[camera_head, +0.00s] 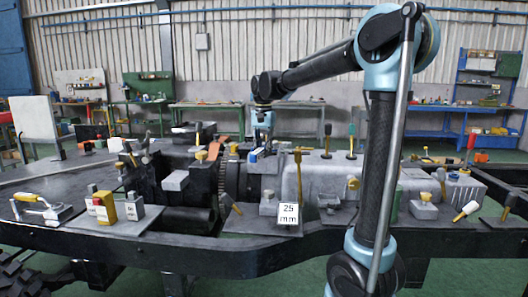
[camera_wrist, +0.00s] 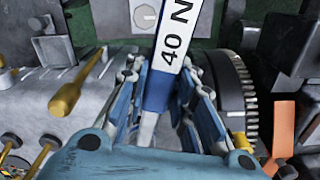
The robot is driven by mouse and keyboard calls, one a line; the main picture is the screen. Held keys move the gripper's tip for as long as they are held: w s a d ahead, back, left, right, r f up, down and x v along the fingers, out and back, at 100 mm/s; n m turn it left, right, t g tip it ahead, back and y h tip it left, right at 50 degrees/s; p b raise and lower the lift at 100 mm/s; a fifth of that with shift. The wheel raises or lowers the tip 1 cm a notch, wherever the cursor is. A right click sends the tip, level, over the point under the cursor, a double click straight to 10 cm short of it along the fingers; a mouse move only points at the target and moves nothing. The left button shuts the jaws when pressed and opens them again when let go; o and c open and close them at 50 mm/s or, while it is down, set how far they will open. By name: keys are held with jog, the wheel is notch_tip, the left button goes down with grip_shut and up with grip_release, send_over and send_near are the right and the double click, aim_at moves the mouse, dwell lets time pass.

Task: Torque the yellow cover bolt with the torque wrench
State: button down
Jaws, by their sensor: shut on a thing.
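My gripper (camera_head: 263,128) hangs over the middle of the long grey machine housing. In the wrist view, my gripper's blue fingers (camera_wrist: 160,82) are shut on a blue and white handle labelled "40 N", which looks like the torque wrench (camera_wrist: 172,50). The wrench's far end is out of the wrist view. I cannot tell which is the cover bolt.
Upright yellow-handled tools (camera_head: 298,165) rise from the housing. A white "25 mm" card (camera_head: 289,213) stands at the front. Workbenches (camera_head: 205,118) line the back wall.

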jog(key=shift+a, duration=0.1)
jog(key=shift+w+a+m, duration=0.3)
jog(key=shift+a+m, duration=0.35)
jog(key=shift+w+a+m, duration=0.3)
jog(key=shift+a+m, duration=0.3)
jog(key=shift+m, duration=0.05)
jog(key=shift+w+a+m, duration=0.15)
jog(key=shift+a+m, duration=0.05)
jog(key=shift+m, duration=0.1)
jog(key=shift+s+d+n, duration=0.3)
jog(key=shift+d+n, duration=0.3)
jog(key=shift+s+d+n, duration=0.25)
jog(key=shift+d+n, duration=0.3)
jog(key=shift+n, duration=0.05)
jog(key=shift+r, duration=0.15)
